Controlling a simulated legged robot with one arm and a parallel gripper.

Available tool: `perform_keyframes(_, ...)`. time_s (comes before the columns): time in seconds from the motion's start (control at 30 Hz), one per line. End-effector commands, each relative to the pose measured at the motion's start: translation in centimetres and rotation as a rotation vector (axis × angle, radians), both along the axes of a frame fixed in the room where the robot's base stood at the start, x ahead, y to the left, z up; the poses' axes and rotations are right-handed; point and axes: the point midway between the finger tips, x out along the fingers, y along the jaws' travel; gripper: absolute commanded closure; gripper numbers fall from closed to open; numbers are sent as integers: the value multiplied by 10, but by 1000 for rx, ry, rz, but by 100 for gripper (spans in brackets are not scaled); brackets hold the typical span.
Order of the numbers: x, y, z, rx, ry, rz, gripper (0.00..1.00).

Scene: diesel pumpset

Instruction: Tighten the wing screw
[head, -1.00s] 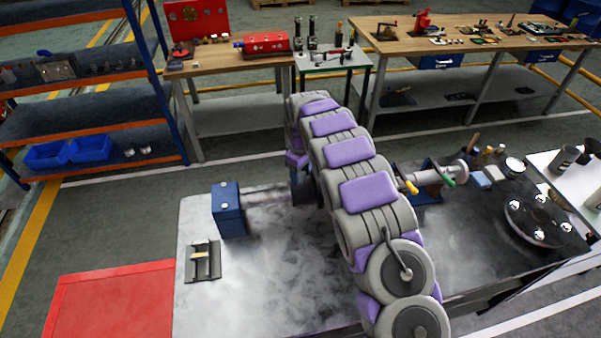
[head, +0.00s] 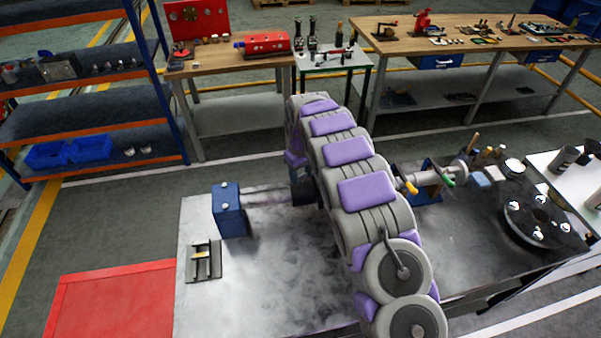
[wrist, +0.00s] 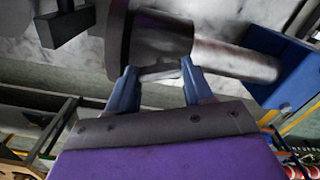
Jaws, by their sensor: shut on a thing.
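In the wrist view my gripper (wrist: 158,68) has its two blue fingers spread apart at the near side of a dark collar (wrist: 160,36) on the pumpset's shaft. A small pale grey piece, apparently the wing screw (wrist: 160,73), lies between the fingertips, and the fingers are closed on it. Its wings cannot be made out clearly. In the head view my grey and purple arm covers the gripper and the screw. The grey shaft (head: 265,198) runs left from the dark collar (head: 303,190) to a blue block (head: 228,210).
The grey base plate (head: 255,285) carries a small dark bracket (head: 203,262) at left. A handwheel shaft (head: 437,176) and a round black flange (head: 540,218) stand right of my arm. A red panel (head: 110,305) lies at lower left. Benches and a blue shelf are behind.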

Motion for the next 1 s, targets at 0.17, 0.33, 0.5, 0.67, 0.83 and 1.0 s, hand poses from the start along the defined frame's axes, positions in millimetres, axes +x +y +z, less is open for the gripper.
perform_keyframes(0.17,0,0,1,1,0,-136,79)
perform_keyframes(0.33,0,0,1,1,-1,-243,79)
perform_keyframes(0.5,0,1,0,0,0,-317,79)
perform_keyframes(0.67,0,1,0,1,-1,-354,79)
perform_keyframes(0.83,0,1,0,1,-1,-369,79)
perform_keyframes(1.0,0,1,0,1,-1,-369,79)
